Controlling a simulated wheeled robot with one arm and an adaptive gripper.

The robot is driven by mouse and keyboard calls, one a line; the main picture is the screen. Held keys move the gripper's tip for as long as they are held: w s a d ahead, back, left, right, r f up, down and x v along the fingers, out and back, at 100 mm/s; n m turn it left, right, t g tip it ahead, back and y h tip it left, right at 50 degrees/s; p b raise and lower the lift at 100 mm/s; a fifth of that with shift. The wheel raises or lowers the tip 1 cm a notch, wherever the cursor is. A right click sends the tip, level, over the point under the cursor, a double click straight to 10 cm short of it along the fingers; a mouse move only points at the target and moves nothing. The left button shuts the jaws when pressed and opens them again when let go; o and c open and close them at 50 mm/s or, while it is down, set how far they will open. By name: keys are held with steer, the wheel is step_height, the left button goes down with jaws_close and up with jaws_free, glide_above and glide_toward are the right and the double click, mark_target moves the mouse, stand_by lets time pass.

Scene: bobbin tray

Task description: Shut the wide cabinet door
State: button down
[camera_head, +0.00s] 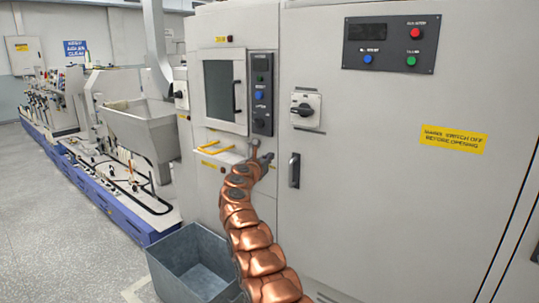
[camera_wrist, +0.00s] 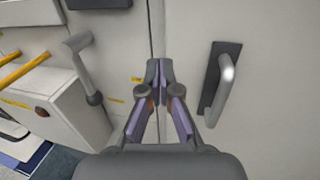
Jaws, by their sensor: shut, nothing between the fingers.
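The wide cabinet door (camera_head: 400,200) is the large pale grey panel on the right in the head view. It carries a dark upright handle (camera_head: 294,170), a rotary switch (camera_head: 305,110) and a yellow label. In the wrist view the door (camera_wrist: 275,90) fills the right side, with its handle (camera_wrist: 222,85) right of my gripper. A narrow dark seam runs along its left edge; whether it stands slightly ajar I cannot tell. My gripper (camera_head: 263,158) is left of the handle, near the seam. In the wrist view its fingertips (camera_wrist: 159,70) are together, empty and apart from the handle.
Left of the door is a narrower cabinet section with a windowed hatch (camera_head: 222,90), a button panel (camera_head: 261,95) and yellow bars (camera_head: 222,142). An open grey metal bin (camera_head: 188,285) stands on the floor below. A blue-based machine line (camera_head: 110,200) runs left; the left floor is clear.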

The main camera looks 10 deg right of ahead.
steer(key=shift+w+d, duration=0.45)
stand_by(0.3)
